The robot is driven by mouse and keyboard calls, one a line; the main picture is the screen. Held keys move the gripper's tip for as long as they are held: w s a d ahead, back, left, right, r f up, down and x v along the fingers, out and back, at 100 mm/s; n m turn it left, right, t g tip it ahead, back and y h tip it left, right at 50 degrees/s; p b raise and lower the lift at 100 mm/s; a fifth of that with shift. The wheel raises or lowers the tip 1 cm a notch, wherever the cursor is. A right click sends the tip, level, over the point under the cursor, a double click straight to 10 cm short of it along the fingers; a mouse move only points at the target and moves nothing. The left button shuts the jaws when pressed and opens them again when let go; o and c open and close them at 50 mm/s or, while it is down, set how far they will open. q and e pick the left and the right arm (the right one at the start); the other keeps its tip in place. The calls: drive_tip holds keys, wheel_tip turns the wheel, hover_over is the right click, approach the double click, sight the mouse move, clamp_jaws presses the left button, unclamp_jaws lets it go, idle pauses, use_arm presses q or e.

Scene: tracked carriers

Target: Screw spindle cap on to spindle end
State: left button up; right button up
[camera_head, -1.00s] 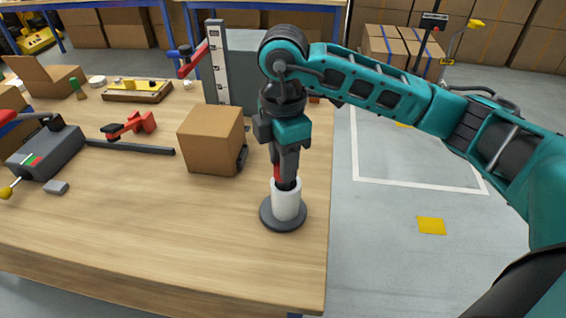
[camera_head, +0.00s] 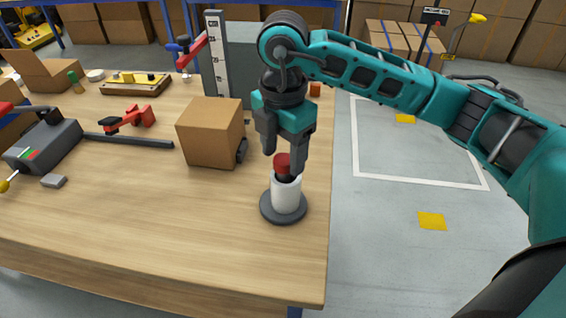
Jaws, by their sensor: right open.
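The spindle stands upright near the table's right edge, with a white cylinder (camera_head: 285,194) on a round dark base (camera_head: 270,208). A dark end piece shows above the white part. The red cap (camera_head: 282,161) sits on top of this dark end; how far it is threaded on cannot be told. My right gripper (camera_head: 283,158) points down over the spindle. Its two fingers are spread, one at each side of the cap, with gaps showing. My left gripper is not in view.
A cardboard box (camera_head: 209,132) stands close to the left of the spindle. Behind is a grey upright height gauge (camera_head: 217,60). A red clamp (camera_head: 130,119) and a grey device (camera_head: 45,146) lie further left. The front of the wooden table (camera_head: 170,235) is clear.

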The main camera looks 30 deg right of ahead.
drive_tip(key=n+b, duration=0.1)
drive_tip(key=n, duration=0.5)
drive_tip(key=shift+b, duration=0.3)
drive_tip(key=n+b, duration=0.1)
drive_tip(key=n, duration=0.2)
drive_tip(key=shift+f, duration=0.15)
drive_tip(key=n+b, duration=0.2)
drive_tip(key=n, duration=0.3)
drive_tip(key=shift+n, duration=0.7)
drive_tip(key=n+b, duration=0.2)
drive_tip(key=n, duration=0.2)
drive_tip(key=n+b, duration=0.1)
drive_tip(key=n, duration=0.2)
drive_tip(key=shift+n, duration=0.4)
drive_tip(key=shift+n+b, duration=0.3)
drive_tip(key=shift+n, duration=0.7)
